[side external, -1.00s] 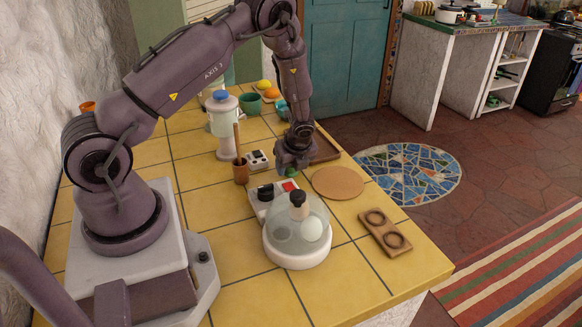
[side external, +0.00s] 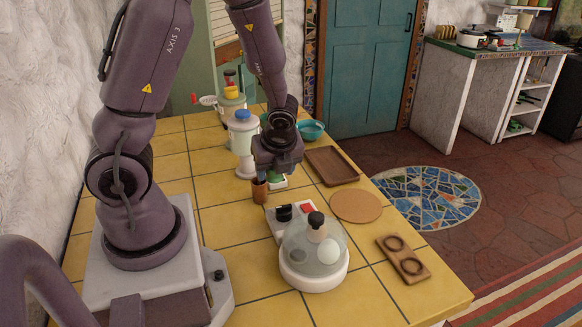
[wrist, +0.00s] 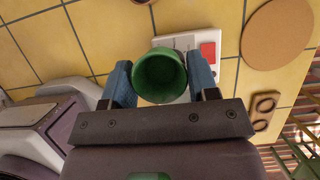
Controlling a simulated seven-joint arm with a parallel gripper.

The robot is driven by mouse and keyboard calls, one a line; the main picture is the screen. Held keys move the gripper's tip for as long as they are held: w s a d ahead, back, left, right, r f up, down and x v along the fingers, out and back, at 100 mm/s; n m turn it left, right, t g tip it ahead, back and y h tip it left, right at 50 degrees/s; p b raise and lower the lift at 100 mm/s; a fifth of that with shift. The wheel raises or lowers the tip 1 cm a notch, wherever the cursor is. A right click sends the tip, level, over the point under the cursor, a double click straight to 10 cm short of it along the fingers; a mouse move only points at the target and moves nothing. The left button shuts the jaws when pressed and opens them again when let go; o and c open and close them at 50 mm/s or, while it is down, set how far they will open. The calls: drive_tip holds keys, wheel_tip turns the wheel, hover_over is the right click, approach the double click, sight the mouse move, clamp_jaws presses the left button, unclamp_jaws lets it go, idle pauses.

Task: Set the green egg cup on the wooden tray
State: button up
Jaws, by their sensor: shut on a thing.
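The green egg cup (wrist: 158,78) is between the two blue fingers of my gripper (wrist: 160,82) in the wrist view, its round opening facing the camera. In the side view my gripper (side external: 277,166) points down and is shut on the cup, only a small green part of which shows beneath the fingers. The cup is above the counter, close to a small brown pot. The wooden tray (side external: 331,166), dark, shallow and empty, lies to the right of my gripper. The tray is out of the wrist view.
An egg cooker (side external: 314,270) with a clear dome and red switch stands in front. A brown pot (side external: 259,191) and blue-lidded jar (side external: 242,140) stand left of my gripper. A teal bowl (side external: 311,131) is behind. A round cork mat (side external: 355,206) and two-hole wooden holder (side external: 403,259) lie right.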

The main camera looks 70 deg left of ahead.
drive_tip(key=shift+s, duration=0.45)
drive_tip(key=shift+s+a, duration=0.1)
drive_tip(key=shift+a, duration=0.25)
drive_tip(key=w+a+n, duration=0.1)
drive_tip(key=w+a, duration=0.2)
drive_tip(key=w, duration=0.3)
drive_tip(key=m, duration=0.1)
hover_over(336, 173)
drive_tip(key=d, duration=0.2)
drive_tip(key=f, duration=0.8)
drive_tip(key=shift+s+a, duration=0.2)
drive_tip(key=shift+s, duration=0.1)
drive_tip(key=shift+w+a+f, duration=0.2)
drive_tip(key=shift+w+f, duration=0.15)
drive_tip(key=shift+f, duration=1.55)
